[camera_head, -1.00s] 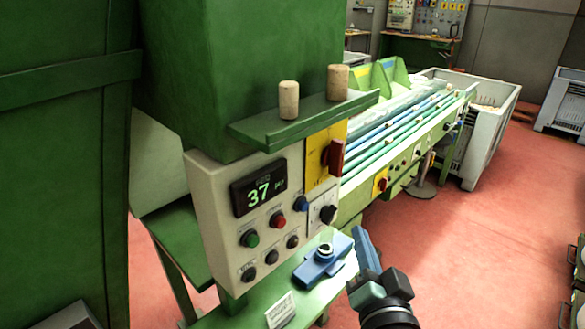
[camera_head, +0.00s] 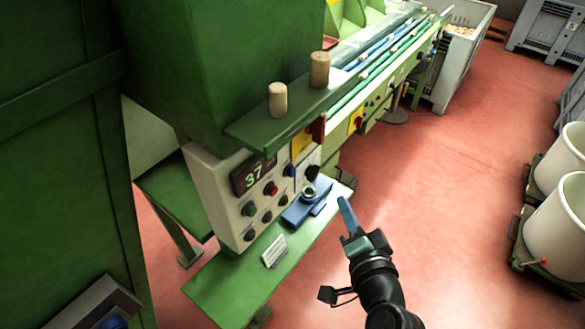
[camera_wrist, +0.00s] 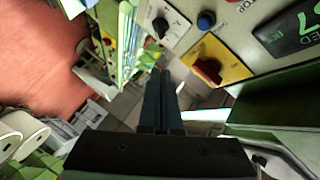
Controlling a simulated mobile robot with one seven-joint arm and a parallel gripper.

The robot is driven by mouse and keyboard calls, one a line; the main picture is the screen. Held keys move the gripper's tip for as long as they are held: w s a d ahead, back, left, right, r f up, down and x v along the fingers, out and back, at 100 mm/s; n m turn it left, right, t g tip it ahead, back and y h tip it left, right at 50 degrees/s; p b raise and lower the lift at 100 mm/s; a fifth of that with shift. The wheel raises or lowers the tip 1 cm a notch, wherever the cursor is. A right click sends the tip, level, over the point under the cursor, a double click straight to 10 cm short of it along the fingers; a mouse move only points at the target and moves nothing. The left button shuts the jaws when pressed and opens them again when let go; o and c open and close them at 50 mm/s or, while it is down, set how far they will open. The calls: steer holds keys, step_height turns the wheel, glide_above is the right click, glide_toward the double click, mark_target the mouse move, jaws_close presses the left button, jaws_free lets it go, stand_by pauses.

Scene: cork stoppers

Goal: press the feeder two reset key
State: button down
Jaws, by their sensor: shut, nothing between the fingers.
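The beige control panel (camera_head: 218,195) carries a dark display (camera_head: 254,175) reading 37. The labels are too small to read, so I cannot tell which is the feeder two reset key. My gripper (camera_head: 344,203) is shut and empty, right of the panel and apart from it. In the wrist view, the fingers (camera_wrist: 161,85) point past the panel's blue button (camera_wrist: 206,20), black knob (camera_wrist: 160,28) and red switch (camera_wrist: 208,70).
A green shelf (camera_head: 245,135) above the panel holds two corks (camera_head: 277,100). A blue device (camera_head: 305,208) and a small sign (camera_head: 274,251) rest on the green ledge (camera_head: 222,289) below. White bins (camera_head: 558,225) stand at right. Red floor is open between.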

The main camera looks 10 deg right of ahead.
mark_target(292, 173)
steer(key=w+a+p, duration=0.4)
steer(key=w+a, duration=0.1)
steer(key=w, duration=0.2)
steer(key=shift+a, duration=0.25)
steer(key=shift+w+r, duration=0.1)
stand_by(2.0)
steer(key=shift+w+a, duration=0.25)
steer(key=shift+w+a+p, duration=0.25)
steer(key=shift+w+p, duration=0.1)
steer(key=shift+p, duration=0.2)
stand_by(0.6)
steer(key=shift+s+d, duration=0.1)
steer(key=shift+s, duration=0.05)
steer(key=shift+s+d+b, duration=0.4)
steer(key=shift+s+b, duration=0.15)
